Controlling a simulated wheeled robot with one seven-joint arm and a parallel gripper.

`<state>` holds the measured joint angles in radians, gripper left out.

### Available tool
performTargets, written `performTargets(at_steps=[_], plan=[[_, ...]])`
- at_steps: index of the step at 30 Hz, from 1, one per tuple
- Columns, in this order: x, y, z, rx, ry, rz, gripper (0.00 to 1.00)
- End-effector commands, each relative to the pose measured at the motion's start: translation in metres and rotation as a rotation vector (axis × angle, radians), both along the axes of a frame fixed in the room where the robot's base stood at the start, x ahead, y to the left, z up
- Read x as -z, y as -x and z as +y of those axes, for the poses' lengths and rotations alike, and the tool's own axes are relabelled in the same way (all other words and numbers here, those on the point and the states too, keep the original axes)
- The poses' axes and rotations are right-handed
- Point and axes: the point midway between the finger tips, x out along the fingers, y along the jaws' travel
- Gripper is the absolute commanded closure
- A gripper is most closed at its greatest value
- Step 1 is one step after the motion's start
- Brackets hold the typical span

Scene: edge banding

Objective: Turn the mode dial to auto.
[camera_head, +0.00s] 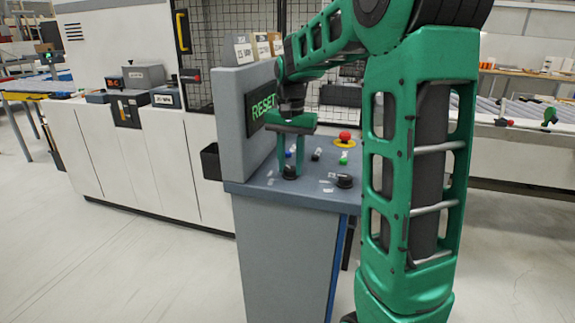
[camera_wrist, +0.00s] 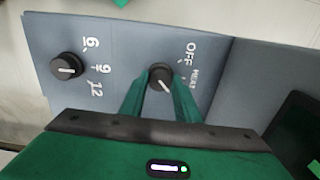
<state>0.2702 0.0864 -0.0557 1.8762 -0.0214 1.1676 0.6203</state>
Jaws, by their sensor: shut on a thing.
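The mode dial is a round black knob (camera_wrist: 160,75) on the grey console top; in the head view its knob (camera_head: 290,172) shows under my gripper (camera_head: 290,166). My gripper's two green fingers (camera_wrist: 161,84) are shut on it from both sides. Beside it are the printed words OFF (camera_wrist: 190,51) and what looks like HEAT (camera_wrist: 196,78). Its white pointer line slants to the lower right, past those two words. Any further label is hidden behind the right finger, and no AUTO label is visible.
A second black dial (camera_wrist: 67,66), marked 6, 9 and 12, sits beside it; it also shows in the head view (camera_head: 344,181). A red emergency button (camera_head: 345,137) and small coloured buttons stand behind. An upright panel with a RESET screen (camera_head: 262,106) rises close at left.

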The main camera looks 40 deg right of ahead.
Motion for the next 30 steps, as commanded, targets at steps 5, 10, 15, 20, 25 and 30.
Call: performTargets(at_steps=[5,10,15,20,25,30], plan=[[-0.002,-0.002,0.003,-0.009,0.0,-0.006,0.54],[-0.001,-0.001,0.002,-0.006,0.0,-0.004,0.52],[-0.002,-0.001,0.001,-0.005,0.0,-0.002,0.52],[-0.017,-0.002,0.001,-0.004,0.001,-0.006,0.52],[-0.048,-0.003,0.001,-0.005,0.001,-0.006,0.52],[-0.079,-0.003,0.002,-0.005,0.002,-0.006,0.52]])
